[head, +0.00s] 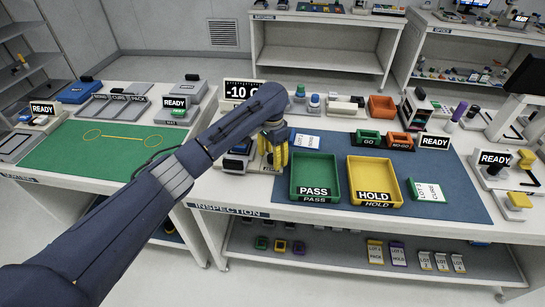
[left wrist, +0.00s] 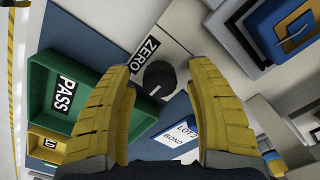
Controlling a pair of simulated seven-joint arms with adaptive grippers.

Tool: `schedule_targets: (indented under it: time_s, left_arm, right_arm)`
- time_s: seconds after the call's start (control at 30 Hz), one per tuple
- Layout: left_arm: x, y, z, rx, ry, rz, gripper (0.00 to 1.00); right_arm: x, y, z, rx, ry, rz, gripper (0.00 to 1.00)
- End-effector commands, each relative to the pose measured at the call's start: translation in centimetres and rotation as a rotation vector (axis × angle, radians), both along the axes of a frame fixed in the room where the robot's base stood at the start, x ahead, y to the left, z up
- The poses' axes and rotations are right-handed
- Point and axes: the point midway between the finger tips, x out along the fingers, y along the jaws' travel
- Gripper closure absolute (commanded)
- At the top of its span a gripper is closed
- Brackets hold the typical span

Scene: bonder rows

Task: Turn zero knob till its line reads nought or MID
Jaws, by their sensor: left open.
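In the head view the left gripper (head: 272,150) hangs over the inspection table's back left part and hides the knob. A display (head: 241,90) behind it reads "-10", its end partly covered by my arm. My right gripper is out of view.
A green PASS tray (head: 314,203) and a yellow HOLD tray (head: 374,205) stand right of the gripper. A LOT2 card (head: 306,140) lies close by. Red and green bins (head: 402,142) and a READY sign (head: 434,142) stand farther right. The blue mat (head: 460,207) is clear near its right end.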

Motion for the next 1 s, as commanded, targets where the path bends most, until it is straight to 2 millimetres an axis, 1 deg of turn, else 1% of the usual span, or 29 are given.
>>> schedule_targets:
  time_s: [0.3,0.77,0.8,1.0]
  left_arm:
    - [0.00,-0.01,-0.06,0.000,0.000,0.000,0.45]
    - [0.00,0.00,-0.04,0.001,-0.001,-0.001,0.99]
    - [0.00,0.00,-0.04,0.001,-0.001,-0.001,1.00]
    - [0.02,0.01,-0.03,0.001,-0.001,-0.012,1.00]
  right_arm:
    - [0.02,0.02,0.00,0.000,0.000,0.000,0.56]
    - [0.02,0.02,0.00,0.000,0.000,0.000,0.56]
    - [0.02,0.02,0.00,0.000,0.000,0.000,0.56]
    - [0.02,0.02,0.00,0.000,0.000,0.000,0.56]
